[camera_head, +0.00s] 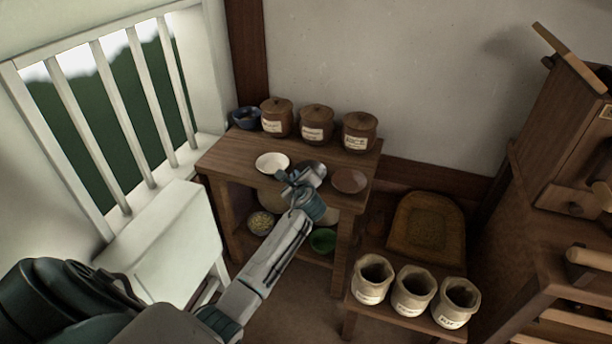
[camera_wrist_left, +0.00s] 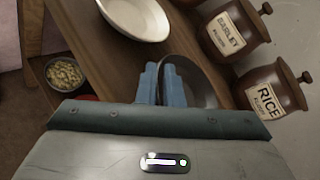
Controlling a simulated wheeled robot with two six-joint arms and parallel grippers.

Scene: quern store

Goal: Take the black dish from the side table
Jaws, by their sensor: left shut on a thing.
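The black dish (camera_head: 316,169) is at the wooden side table (camera_head: 236,157), partly hidden behind my left gripper (camera_head: 291,180). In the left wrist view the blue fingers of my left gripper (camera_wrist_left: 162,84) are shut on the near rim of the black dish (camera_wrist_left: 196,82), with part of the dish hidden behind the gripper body. I cannot tell whether the dish touches the tabletop. A white dish (camera_head: 272,162) lies to its left and a brown dish (camera_head: 349,181) to its right. My right gripper is not in view.
Three lidded brown jars (camera_head: 316,124) and a blue bowl (camera_head: 246,118) stand along the table's back. A green bowl (camera_head: 322,240) and a bowl of yellowish pieces (camera_head: 261,222) sit below. Three sacks (camera_head: 412,290) stand on a low bench at right. A barred window (camera_head: 110,110) is at left.

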